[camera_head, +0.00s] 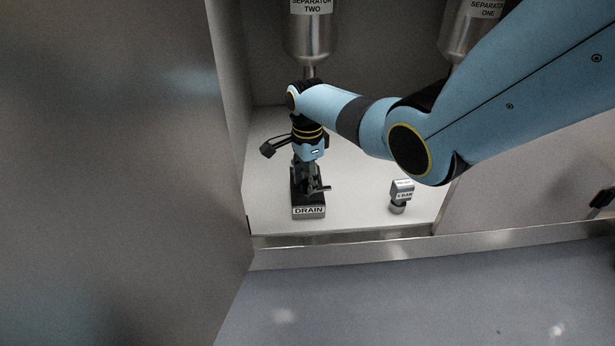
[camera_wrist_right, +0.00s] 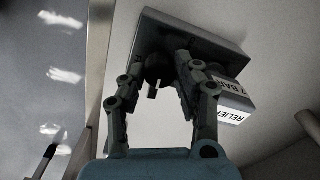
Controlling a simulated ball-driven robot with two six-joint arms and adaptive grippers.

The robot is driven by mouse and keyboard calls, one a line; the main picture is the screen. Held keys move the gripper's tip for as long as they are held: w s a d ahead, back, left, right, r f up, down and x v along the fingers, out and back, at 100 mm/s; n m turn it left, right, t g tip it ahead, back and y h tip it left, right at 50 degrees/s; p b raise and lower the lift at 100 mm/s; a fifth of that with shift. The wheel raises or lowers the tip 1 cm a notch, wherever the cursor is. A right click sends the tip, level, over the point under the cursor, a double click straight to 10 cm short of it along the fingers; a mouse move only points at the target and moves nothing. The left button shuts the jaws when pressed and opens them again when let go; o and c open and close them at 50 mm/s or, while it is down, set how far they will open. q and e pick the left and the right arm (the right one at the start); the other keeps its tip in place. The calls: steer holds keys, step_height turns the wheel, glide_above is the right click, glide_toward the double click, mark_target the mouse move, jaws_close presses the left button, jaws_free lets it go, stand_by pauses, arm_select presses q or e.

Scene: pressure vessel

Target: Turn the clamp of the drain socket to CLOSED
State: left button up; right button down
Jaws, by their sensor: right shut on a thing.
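The drain socket (camera_head: 309,212) stands on the white floor of the cabinet, with a DRAIN label on its front. My right gripper (camera_head: 307,183) points down over it from above, its fingers close about the socket's dark upper part. In the right wrist view the fingers (camera_wrist_right: 163,68) are on either side of a dark clamp (camera_wrist_right: 154,82) at the block-shaped base (camera_wrist_right: 190,38), shut on it. The clamp's exact angle and any OPEN or CLOSED mark are hidden or too small to read. My left gripper is not in view.
A relief valve (camera_head: 399,207) with a RELIEF label stands to the right of the socket. SEPARATOR TWO (camera_head: 311,35) hangs above and behind my wrist; SEPARATOR ONE (camera_head: 466,35) is partly behind my arm. A large grey panel (camera_head: 110,180) fills the left. The floor between socket and valve is bare.

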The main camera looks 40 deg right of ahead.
steer(key=n+p, duration=0.1)
steer(key=n, duration=0.1)
steer(key=shift+r+n, duration=0.15)
steer(key=shift+n, duration=0.15)
steer(key=n+p, duration=0.1)
steer(key=n, duration=0.1)
steer(key=shift+n, duration=1.3)
steer(key=n, duration=0.3)
steer(key=shift+n+p, duration=0.3)
steer(key=n, duration=0.3)
steer(key=shift+f+n, duration=0.2)
steer(key=shift+n, duration=0.8)
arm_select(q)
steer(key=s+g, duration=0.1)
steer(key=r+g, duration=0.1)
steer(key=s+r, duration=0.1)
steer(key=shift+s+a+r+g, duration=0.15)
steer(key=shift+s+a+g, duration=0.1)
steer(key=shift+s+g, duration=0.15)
arm_select(e)
steer(key=shift+n, duration=0.3)
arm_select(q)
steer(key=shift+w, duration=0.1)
